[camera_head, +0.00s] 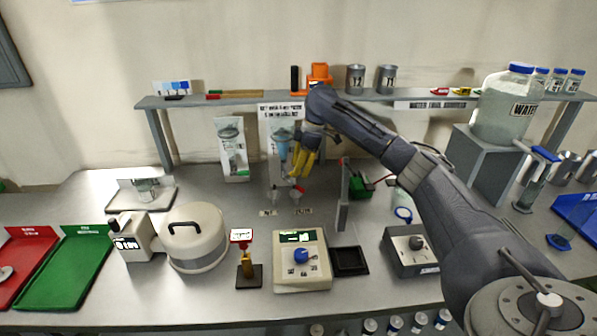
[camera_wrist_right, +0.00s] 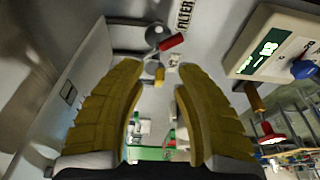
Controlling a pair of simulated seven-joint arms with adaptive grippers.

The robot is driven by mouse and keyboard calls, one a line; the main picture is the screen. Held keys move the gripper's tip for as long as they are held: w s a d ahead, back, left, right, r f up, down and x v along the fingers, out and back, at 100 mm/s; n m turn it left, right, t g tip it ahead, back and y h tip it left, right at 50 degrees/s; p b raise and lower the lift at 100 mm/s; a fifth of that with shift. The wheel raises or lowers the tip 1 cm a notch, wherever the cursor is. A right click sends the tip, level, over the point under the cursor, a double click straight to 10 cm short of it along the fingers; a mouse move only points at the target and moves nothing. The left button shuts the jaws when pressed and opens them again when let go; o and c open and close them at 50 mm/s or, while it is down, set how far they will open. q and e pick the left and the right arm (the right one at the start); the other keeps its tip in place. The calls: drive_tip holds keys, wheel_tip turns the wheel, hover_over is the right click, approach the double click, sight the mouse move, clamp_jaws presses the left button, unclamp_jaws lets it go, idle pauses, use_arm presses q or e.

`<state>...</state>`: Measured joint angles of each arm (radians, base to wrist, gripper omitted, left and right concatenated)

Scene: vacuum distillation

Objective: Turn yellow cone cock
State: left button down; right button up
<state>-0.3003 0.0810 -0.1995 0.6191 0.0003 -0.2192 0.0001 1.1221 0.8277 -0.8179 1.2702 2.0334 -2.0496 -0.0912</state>
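The yellow cock (camera_wrist_right: 159,76) shows as a short yellow handle in the right wrist view, beyond and between my fingertips. A red handle (camera_wrist_right: 172,42) sits just above it, near round grey fittings. In the head view a red handle (camera_head: 298,189) shows just below my fingertips. I cannot pick out the yellow cock there against my yellow fingers. My right gripper (camera_head: 300,173) points down in front of the glassware panel at the back of the bench. In the right wrist view its fingers (camera_wrist_right: 160,80) are apart with nothing gripped. My left gripper is not in view.
A glass funnel piece (camera_head: 283,148) hangs on the panel beside my right gripper. A grey upright plate (camera_head: 343,195) and green box (camera_head: 361,186) stand to the right. A control box (camera_head: 301,275) is in front. A shelf (camera_head: 225,99) runs behind.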

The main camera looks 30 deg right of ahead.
drive_tip(key=v, duration=1)
drive_tip(key=shift+d+r, duration=0.2)
drive_tip(key=shift+r, duration=0.1)
drive_tip(key=shift+t+y, duration=0.4)
drive_tip(key=shift+y, duration=0.3)
drive_tip(key=d+r, duration=0.1)
drive_tip(key=s+d+r, duration=0.1)
drive_tip(key=d+r, duration=0.1)
drive_tip(key=r, duration=0.1)
drive_tip(key=shift+s, duration=0.35)
drive_tip(key=x, duration=1.7)
drive_tip(key=shift+a+f, duration=0.15)
clamp_jaws()
